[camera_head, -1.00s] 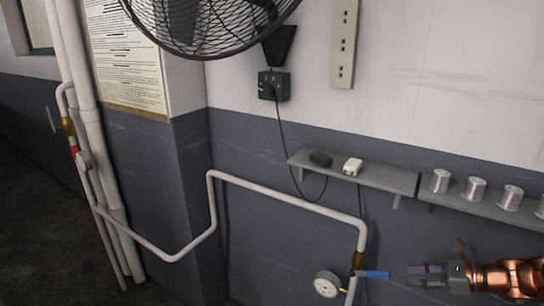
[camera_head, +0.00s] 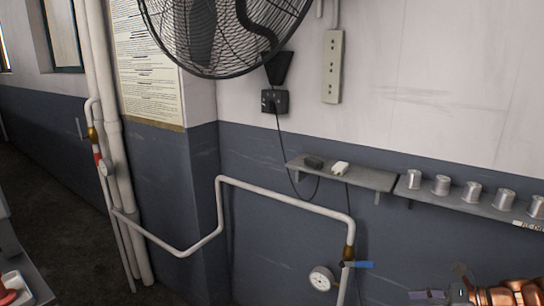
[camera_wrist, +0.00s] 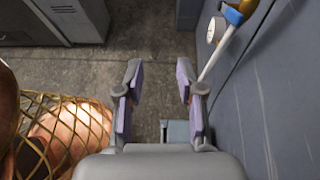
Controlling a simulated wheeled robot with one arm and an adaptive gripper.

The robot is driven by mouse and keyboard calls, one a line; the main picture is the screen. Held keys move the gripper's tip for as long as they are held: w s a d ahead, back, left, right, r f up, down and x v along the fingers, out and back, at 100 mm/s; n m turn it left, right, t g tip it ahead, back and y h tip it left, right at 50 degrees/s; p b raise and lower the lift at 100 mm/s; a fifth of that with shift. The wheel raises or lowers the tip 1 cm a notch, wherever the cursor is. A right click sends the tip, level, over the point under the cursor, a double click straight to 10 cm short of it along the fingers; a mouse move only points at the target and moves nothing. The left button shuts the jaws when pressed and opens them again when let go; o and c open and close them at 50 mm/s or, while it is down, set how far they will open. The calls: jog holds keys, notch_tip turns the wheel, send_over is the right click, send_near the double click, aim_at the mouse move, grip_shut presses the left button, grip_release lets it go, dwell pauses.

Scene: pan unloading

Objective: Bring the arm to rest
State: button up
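My gripper (camera_wrist: 158,85) is open and empty in the wrist view, its two purple-padded fingers apart with bare floor between and beyond them. In the head view my gripper (camera_head: 432,295) shows at the lower right edge, partly cut off, in front of the blue lower wall. A copper-coloured rounded thing with yellow netting (camera_wrist: 70,130) fills the left of the wrist view, beside the gripper and apart from its fingers.
A white pipe (camera_head: 285,197) with a gauge (camera_head: 321,278) and blue-handled valve (camera_head: 358,265) runs along the wall. Wall shelves (camera_head: 350,176) hold small items and several metal cans (camera_head: 442,185). A fan (camera_head: 225,30) hangs above. Grey cabinets (camera_wrist: 72,20) stand across the floor.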

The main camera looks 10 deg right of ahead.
jog(key=s+a+r+n+g+h+p, duration=0.1)
jog(key=s+a+r+n+g, duration=0.25)
jog(key=a, duration=0.35)
jog(key=s+a+r+n+g+p, duration=0.25)
jog(key=a+n, duration=0.25)
jog(key=a, duration=0.3)
jog(key=s+a+r+n+g+h+p, duration=0.1)
jog(key=s+a+r+n+g, duration=0.1)
jog(key=a+r+n, duration=0.35)
jog(key=s+a+r+n+h+p, duration=0.1)
jog(key=s+n+h, duration=0.3)
jog(key=s, duration=0.5)
jog(key=s+a+r+n+g+h+p, duration=0.1)
jog(key=s+a+r+n+h+p, duration=0.1)
jog(key=s+n, duration=0.5)
jog(key=shift+s+a+h+p, duration=0.45)
jog(key=shift+s+h+p, duration=0.1)
jog(key=shift+s+h, duration=0.4)
jog(key=shift+w, duration=0.1)
